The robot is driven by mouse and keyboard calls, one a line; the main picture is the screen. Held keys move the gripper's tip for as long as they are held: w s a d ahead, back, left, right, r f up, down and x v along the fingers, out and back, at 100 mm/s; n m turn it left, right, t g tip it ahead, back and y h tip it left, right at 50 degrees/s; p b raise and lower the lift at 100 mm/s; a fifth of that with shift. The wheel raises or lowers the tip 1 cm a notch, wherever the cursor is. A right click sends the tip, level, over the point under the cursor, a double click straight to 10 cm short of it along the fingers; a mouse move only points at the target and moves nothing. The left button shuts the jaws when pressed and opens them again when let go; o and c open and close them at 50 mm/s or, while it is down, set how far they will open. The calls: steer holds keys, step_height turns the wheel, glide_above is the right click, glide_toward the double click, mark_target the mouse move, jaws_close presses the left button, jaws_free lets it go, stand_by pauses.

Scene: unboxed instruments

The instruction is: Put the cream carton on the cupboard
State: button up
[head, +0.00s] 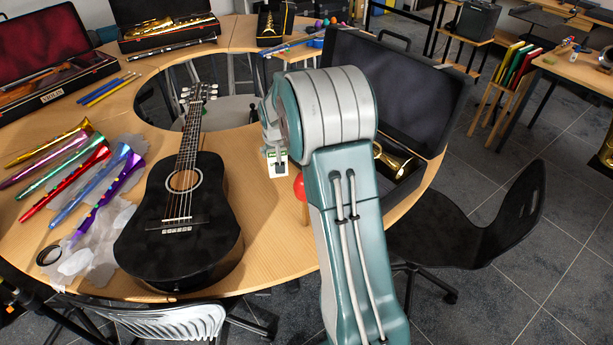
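A small white and green box-like thing (277,169), which may be the cream carton, shows on the round wooden table just left of my arm. A small dark part is in front of it; I cannot tell whether this is my gripper's finger. My arm's bulky links hide most of my gripper, so its fingertips and any hold on the box are not clear. I cannot make out a cupboard in this view.
A black guitar (180,240) lies left of my arm, with several coloured horns (85,180) beyond it. An open black case (400,90) with a brass instrument stands right. A red ball-topped thing (300,186) is beside my arm. A black chair (475,235) stands right.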

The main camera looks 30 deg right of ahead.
step_height(320, 180, down, 9)
steer(key=shift+a+f, duration=0.1)
stand_by(0.3)
steer(key=o, duration=1)
